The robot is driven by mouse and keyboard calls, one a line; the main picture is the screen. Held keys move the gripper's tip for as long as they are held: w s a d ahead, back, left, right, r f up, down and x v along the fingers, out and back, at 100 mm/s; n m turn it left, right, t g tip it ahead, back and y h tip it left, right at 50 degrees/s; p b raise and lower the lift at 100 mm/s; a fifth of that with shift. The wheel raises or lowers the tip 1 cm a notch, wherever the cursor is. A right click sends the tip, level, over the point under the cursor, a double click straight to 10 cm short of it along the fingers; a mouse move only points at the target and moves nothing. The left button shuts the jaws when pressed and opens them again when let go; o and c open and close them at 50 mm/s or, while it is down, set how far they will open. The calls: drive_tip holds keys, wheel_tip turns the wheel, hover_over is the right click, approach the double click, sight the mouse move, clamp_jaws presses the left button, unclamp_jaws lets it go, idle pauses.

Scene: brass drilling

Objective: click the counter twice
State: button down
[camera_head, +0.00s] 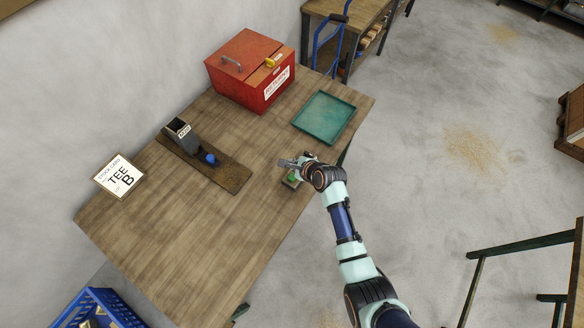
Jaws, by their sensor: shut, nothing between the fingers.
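A small box with a green top (292,177), which looks like the counter, sits near the table's right edge, below the green tray in the picture. My arm reaches in from the lower right, and my gripper (285,163) is above or just beside this box, pointing left. The gripper is shut and holds nothing. The wrist and gripper cover part of the box. I cannot tell whether the gripper touches it.
The table's front left is clear.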

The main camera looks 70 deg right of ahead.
drive_tip(key=b, duration=0.8)
approach(290, 175)
drive_tip(key=w+d, duration=0.1)
drive_tip(key=w+f, duration=0.1)
drive_tip(key=w, duration=0.1)
drive_tip(key=w+d+f, duration=0.1)
drive_tip(key=shift+w+d, duration=0.25)
drive_tip(key=shift+d, duration=0.15)
drive_tip(key=shift+f, duration=0.5)
drive_tip(key=shift+f, duration=0.1)
drive_tip(key=shift+f, duration=0.3)
drive_tip(key=shift+f+b, duration=0.6)
drive_tip(key=shift+f, duration=0.05)
drive_tip(key=shift+r, duration=0.1)
idle(0.5)
drive_tip(key=shift+r+p, duration=1)
drive_tip(key=shift+p, duration=0.2)
wheel_tip(290, 175, up, 5)
drive_tip(key=p, duration=0.5)
